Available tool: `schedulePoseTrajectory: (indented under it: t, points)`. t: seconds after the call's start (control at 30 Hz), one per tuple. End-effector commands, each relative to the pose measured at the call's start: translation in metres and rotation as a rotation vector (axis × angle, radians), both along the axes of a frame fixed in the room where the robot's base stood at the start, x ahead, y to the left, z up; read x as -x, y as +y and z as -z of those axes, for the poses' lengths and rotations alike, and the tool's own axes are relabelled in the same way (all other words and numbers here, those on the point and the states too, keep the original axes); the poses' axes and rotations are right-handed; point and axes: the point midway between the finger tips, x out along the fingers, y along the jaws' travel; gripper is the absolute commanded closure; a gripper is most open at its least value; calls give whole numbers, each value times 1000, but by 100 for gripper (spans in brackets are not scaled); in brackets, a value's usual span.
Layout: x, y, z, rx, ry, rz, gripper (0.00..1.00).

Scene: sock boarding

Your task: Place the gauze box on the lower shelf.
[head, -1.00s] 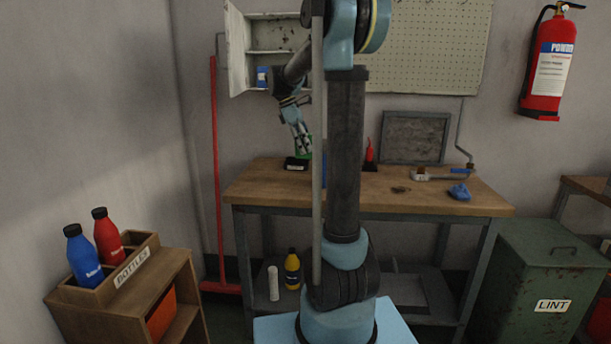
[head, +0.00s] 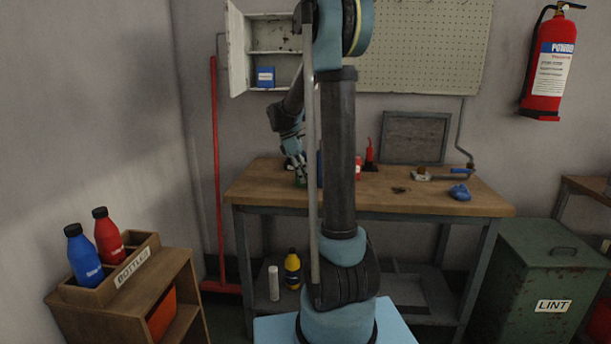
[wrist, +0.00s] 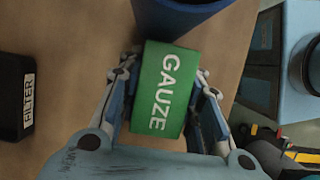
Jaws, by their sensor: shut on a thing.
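The green gauze box (wrist: 167,88), with white GAUZE lettering, sits between the fingers of my gripper (wrist: 166,100) in the wrist view. The fingers are shut on its two sides. In the head view my gripper (head: 299,172) is low over the left part of the workbench, and only a small green patch of the box (head: 301,181) shows. I cannot tell whether the box touches the bench. A white wall cabinet (head: 237,50) hangs above, open, with a divider (head: 272,52) between its upper and lower shelf. A blue box (head: 265,76) stands on its lower shelf.
A black FILTER box (wrist: 14,97) lies on the workbench (head: 420,195), left of the gauze box in the wrist view. A blue round object (wrist: 180,12) is close to the gauze box's top end. The lower shelf has bare room right of the blue box.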

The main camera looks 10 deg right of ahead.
Motion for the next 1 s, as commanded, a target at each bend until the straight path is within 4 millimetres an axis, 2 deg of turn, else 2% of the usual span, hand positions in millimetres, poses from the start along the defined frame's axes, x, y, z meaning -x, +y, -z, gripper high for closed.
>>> schedulePoseTrajectory:
  t: [0.2, 0.23, 0.3, 0.33, 0.77, 1.0]
  points:
    - [0, -1, 1, 0, 0, 1, 92]
    - [0, -1, 1, 0, 0, 1, 65]
    - [0, -1, 1, 0, 0, 1, 49]
    - [0, -1, 1, 0, 0, 1, 47]
    - [0, 0, -4, 0, 0, 1, 47]
    - [-4, 13, -36, 0, 0, 0, 47]
